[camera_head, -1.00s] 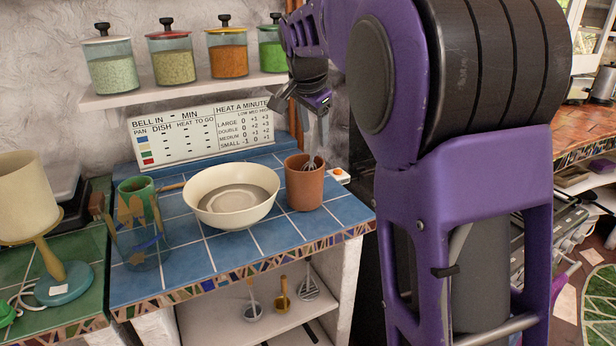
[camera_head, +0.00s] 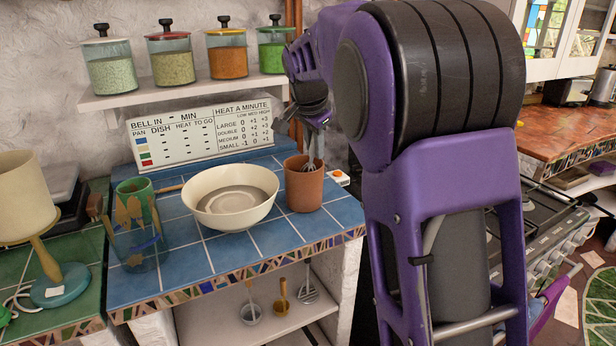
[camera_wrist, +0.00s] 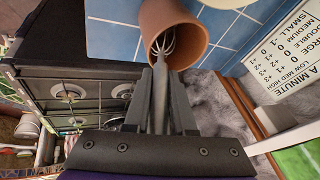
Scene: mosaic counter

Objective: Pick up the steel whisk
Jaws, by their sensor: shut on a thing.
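The steel whisk (camera_head: 312,150) stands roughly upright in the terracotta pot (camera_head: 304,188), on the blue tiled counter beside the cream bowl. My gripper (camera_head: 316,121) is above the pot. In the wrist view my gripper (camera_wrist: 160,88) has its two dark fingers shut on the whisk's handle. The whisk's wire loops (camera_wrist: 164,44) show in that view at the mouth of the pot (camera_wrist: 181,20). The whisk's lower end is hidden inside the pot in the head view.
A cream bowl (camera_head: 231,205) and a green-gold glass jar (camera_head: 138,225) stand left of the pot. A sign board (camera_head: 200,135) leans behind. A shelf (camera_head: 150,97) with several spice jars is above. A small white box with an orange knob (camera_head: 340,177) sits right of the pot.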

